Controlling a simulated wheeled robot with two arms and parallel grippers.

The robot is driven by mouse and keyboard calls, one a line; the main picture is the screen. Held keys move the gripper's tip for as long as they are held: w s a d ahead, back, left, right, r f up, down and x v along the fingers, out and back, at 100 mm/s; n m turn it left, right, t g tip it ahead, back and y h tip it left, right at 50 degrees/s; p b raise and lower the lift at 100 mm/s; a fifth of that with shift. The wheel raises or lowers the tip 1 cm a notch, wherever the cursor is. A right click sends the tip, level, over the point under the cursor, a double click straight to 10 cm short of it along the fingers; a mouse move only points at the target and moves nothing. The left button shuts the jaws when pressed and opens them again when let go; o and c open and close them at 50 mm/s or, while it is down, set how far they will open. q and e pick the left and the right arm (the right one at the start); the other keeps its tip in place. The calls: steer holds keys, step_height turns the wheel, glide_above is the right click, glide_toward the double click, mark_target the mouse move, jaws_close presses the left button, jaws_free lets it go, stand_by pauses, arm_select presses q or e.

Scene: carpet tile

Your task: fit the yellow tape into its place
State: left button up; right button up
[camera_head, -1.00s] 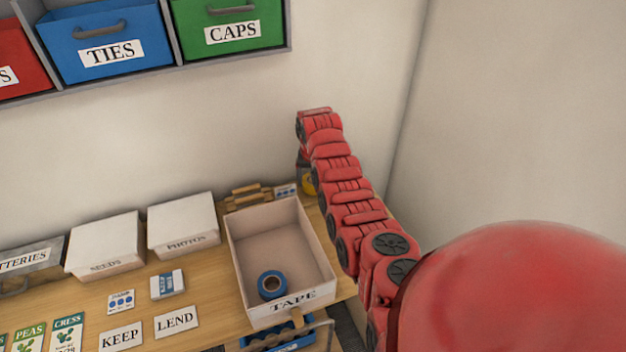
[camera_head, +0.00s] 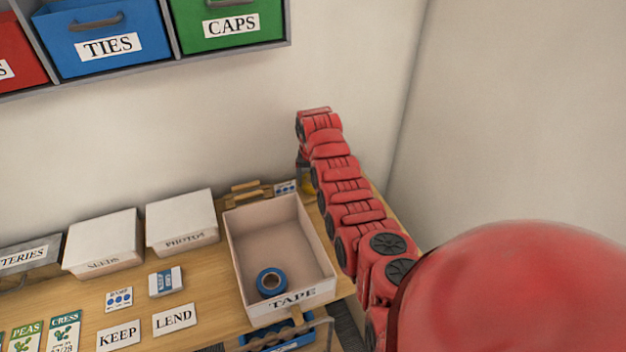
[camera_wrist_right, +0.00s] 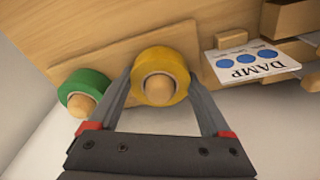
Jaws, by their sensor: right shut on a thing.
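The yellow tape (camera_wrist_right: 162,58) is a thick roll in the right wrist view, with a round wooden peg end showing in its hole. It sits against a wooden board (camera_wrist_right: 115,62). My right gripper (camera_wrist_right: 160,80) is shut on the roll, one finger on each side. In the head view only a sliver of the yellow tape (camera_head: 308,187) shows behind my right arm. The open box labelled TAPE (camera_head: 234,252) stands on the bench with a blue tape roll (camera_head: 271,291) inside. My left gripper is not in view.
A green tape roll (camera_wrist_right: 88,80) sits on another peg left of the yellow one. A DAMP card (camera_wrist_right: 252,62) lies to the right. White SEEDS (camera_head: 102,240) and PHOTOS (camera_head: 181,219) boxes stand along the wall. Cards lie at the bench front.

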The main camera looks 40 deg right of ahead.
steer(key=o, duration=1.2)
steer(key=shift+r+b, duration=0.35)
steer(key=shift+r, duration=0.3)
step_height(320, 180, up, 3)
steer(key=shift+s+a+r+b, duration=0.15)
steer(key=shift+r+b, duration=0.05)
steer(key=shift+b, duration=0.6)
steer(key=r+p, duration=0.1)
steer(key=r, duration=0.3)
steer(key=s+r+p, duration=0.1)
steer(key=r+p, duration=0.1)
steer(key=r, duration=0.2)
steer(key=s+a+r+p, duration=0.1)
steer(key=r+p, duration=0.1)
steer(key=r, duration=0.2)
steer(key=shift+a+r, duration=0.1)
steer(key=shift+r, duration=0.2)
steer(key=shift+w, duration=0.1)
